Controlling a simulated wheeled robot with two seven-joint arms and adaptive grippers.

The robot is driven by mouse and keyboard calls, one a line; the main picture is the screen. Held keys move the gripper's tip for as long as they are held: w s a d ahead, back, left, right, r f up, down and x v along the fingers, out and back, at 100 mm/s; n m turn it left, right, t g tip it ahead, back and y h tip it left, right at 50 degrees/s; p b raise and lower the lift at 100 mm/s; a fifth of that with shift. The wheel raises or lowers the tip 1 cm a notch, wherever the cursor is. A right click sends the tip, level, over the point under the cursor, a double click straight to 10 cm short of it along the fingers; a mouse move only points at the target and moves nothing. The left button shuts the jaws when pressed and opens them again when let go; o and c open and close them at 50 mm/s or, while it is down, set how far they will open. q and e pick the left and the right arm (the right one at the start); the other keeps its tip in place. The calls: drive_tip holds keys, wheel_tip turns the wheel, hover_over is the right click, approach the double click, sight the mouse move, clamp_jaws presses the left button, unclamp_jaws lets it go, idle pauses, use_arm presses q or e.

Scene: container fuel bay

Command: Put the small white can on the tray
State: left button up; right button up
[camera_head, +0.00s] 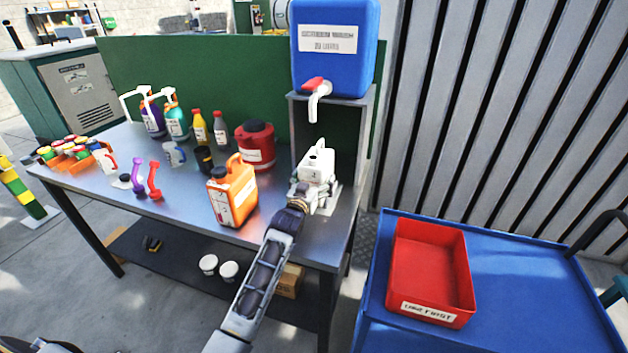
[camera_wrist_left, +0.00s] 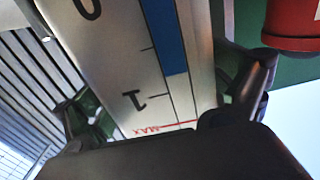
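The small white can (camera_head: 317,163), with a handle on top, is at the right end of the steel bench, below the tap of the blue water container. My left gripper (camera_head: 314,192) is right at it, on the near side. In the left wrist view a white face with a printed scale, "1" and "MAX" (camera_wrist_left: 150,75), fills the middle between my two fingers (camera_wrist_left: 165,100). Whether both fingers press on it cannot be told. A red tray (camera_head: 402,264) with a white label sits empty on the blue cart at the right. My right gripper is not in view.
An orange jerrycan (camera_head: 233,190) stands left of my arm, a red canister (camera_head: 255,146) behind it. Bottles and small items fill the bench's left part. The blue container (camera_head: 335,50) stands on a shelf above the can. The blue cart (camera_head: 520,290) has free room right of the tray.

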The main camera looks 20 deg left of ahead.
use_arm(q)
drive_tip(key=shift+r, duration=0.1)
idle(0.3)
drive_tip(key=shift+s+a, duration=0.2)
drive_tip(key=shift+s, duration=5.75)
